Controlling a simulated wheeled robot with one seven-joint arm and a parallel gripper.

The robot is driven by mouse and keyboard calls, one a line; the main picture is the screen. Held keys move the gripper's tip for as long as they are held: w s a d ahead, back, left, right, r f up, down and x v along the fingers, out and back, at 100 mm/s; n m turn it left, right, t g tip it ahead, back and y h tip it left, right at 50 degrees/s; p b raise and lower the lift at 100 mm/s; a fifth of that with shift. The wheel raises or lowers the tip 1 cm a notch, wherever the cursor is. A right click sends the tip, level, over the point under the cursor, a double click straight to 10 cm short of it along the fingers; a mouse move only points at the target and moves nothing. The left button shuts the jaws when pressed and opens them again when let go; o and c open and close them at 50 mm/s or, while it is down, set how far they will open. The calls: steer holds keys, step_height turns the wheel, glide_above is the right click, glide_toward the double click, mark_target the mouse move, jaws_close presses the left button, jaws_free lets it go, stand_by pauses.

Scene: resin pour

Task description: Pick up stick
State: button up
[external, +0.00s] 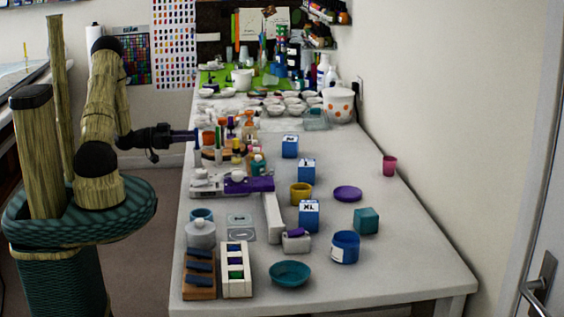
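My arm reaches in from the left, and my gripper (196,140) is at the left edge of the white table, beside a group of small bottles and upright thin items. The fingers are too small and dark to tell whether they are open or shut. A thin upright white-and-green item (218,146) stands just right of the gripper and may be a stick or a pen. No stick can be made out for certain. Small items around the gripper partly hide one another.
Small bottles (257,164) crowd the table near the gripper. Blue-and-white cartons (309,215), a yellow cup (301,193), a purple lid (347,193) and a teal bowl (290,273) stand nearer. Several white bowls (275,110) fill the far part. The table's right side is mostly clear beside the wall.

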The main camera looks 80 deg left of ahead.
steer(key=w, duration=0.2)
steer(key=w+d+p, duration=0.1)
steer(key=w, duration=0.1)
steer(key=shift+w+f, duration=0.1)
steer(key=shift+w, duration=0.05)
steer(key=shift+w+a+f, duration=0.1)
steer(key=shift+w, duration=0.35)
jaws_close()
